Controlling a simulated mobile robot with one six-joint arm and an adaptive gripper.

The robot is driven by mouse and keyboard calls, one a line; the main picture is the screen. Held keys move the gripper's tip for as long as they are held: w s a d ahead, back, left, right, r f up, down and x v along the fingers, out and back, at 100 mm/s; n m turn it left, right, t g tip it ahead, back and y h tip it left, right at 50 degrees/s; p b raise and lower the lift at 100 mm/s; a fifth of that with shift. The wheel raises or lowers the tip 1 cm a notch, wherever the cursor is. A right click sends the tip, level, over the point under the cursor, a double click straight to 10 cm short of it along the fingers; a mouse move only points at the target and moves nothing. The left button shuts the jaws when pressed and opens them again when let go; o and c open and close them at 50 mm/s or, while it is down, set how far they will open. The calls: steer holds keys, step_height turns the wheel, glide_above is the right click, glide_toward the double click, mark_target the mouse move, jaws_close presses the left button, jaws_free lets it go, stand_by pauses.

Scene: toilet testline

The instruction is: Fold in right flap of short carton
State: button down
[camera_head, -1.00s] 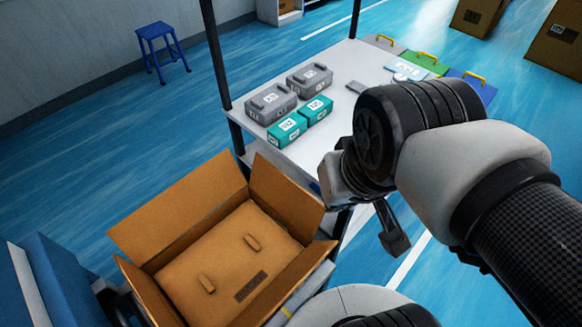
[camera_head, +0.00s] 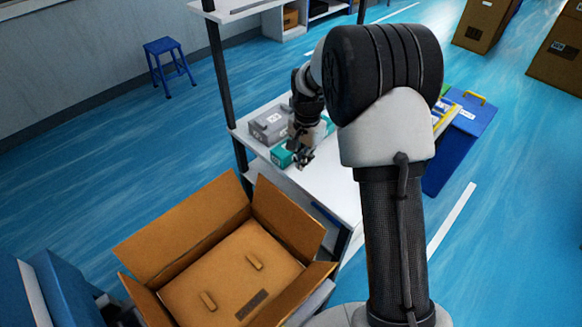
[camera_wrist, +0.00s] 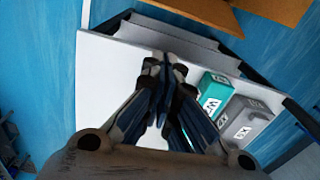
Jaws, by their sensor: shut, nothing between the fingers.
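The short carton (camera_head: 215,275) stands open at the lower left of the head view. Its long back flap (camera_head: 180,228) and its right back flap (camera_head: 288,215) stand up and lean outward. The front right flap (camera_head: 302,292) and left flap (camera_head: 143,300) also stick outward. A brown panel with two handles lies inside. In the wrist view, carton flaps (camera_wrist: 275,8) show at the top edge. My gripper (camera_head: 303,160) is over the white table, behind and right of the carton, apart from it. In the wrist view its fingers (camera_wrist: 163,68) are together and empty.
Teal boxes (camera_head: 282,153) and grey boxes (camera_head: 268,122) stand on the white table (camera_head: 335,185) close to my gripper. A dark upright post (camera_head: 222,90) rises at the table's left edge. A blue stool (camera_head: 169,68) stands further back on open floor.

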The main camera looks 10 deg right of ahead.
step_height(320, 180, down, 15)
steer(key=w+m+b, duration=0.1)
steer(key=b, duration=0.2)
steer(key=s+a+r, duration=0.2)
steer(key=shift+a+g, duration=0.3)
steer(key=shift+a, duration=0.1)
steer(key=shift+w+a, duration=0.1)
